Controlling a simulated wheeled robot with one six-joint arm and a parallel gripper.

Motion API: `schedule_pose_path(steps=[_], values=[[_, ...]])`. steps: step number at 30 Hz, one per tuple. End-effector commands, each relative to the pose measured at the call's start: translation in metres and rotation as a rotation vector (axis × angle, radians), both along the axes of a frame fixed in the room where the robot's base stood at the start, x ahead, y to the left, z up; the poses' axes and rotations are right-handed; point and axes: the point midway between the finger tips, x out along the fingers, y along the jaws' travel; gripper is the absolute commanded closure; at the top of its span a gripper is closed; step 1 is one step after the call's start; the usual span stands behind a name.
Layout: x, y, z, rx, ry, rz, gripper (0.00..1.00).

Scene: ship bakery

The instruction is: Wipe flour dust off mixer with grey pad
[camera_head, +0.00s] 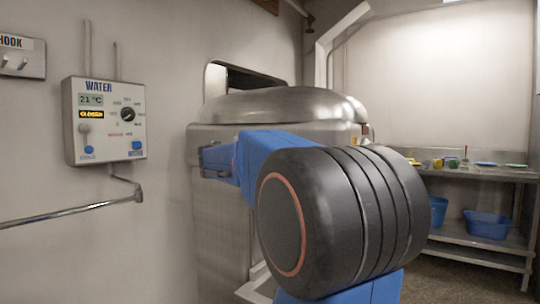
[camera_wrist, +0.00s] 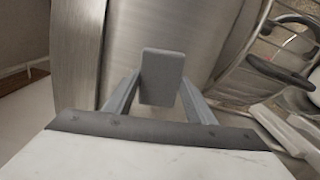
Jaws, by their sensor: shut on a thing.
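The mixer (camera_head: 285,105) is a large brushed-metal machine with a domed top, in the middle of the head view. Its curved metal side (camera_wrist: 195,32) fills the upper middle of the wrist view. My gripper (camera_wrist: 160,88) is shut on the grey pad (camera_wrist: 162,75), a small dark grey block held upright between the fingers. The pad is in front of the metal side; I cannot tell whether it touches. I cannot make out flour dust on the metal.
A WATER control box (camera_head: 104,120) and a pipe (camera_head: 70,212) are on the left wall. A metal table (camera_head: 480,174) at the right holds several small coloured items, with a blue bin (camera_head: 487,224) on its lower shelf. A wire guard (camera_wrist: 262,40) shows at the right of the wrist view.

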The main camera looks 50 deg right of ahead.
Motion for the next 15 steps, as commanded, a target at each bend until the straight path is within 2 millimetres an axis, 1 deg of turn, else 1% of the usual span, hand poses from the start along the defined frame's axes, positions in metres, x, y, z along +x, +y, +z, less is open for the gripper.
schedule_pose_path(steps=[1, 9, 15], values=[[0.006, 0.000, -0.001, 0.001, 0.002, 0.002, 0.68], [0.025, 0.003, -0.001, 0.001, 0.002, 0.002, 0.68], [0.029, 0.003, -0.001, 0.001, 0.001, 0.001, 0.68]])
